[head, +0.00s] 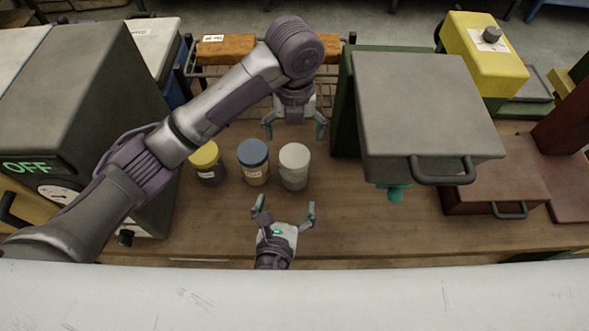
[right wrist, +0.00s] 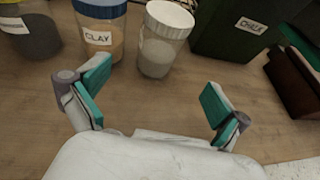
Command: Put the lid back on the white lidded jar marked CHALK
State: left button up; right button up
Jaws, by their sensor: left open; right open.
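A jar with a white top (head: 294,160) stands on the table, rightmost of three jars. In the right wrist view the jar (right wrist: 157,55) is clear with pale contents, and a white ribbed lid (right wrist: 170,17) appears to sit on it. No label shows on its visible side. A CHALK label (right wrist: 250,25) shows on a dark green body right of it. My left gripper (head: 295,128) is open and empty, just behind the jar, pointing down. My right gripper (head: 285,203) is open and empty in front of the jar, with its fingers apart (right wrist: 155,88).
A blue-lidded CLAY jar (head: 253,162) and a yellow-lidded dark jar (head: 207,162) stand left of it. A grey-topped machine (head: 425,105) with a teal part below is at right. A grey OFF box (head: 85,90) is at left. A rack with brown blocks (head: 226,48) is behind.

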aim_at(294, 170)
pick_arm(q)
jog(key=shift+w, duration=0.1)
pick_arm(e)
jog(key=x, duration=1.2)
jog(key=shift+w+f, duration=0.2)
jog(key=shift+w, duration=0.05)
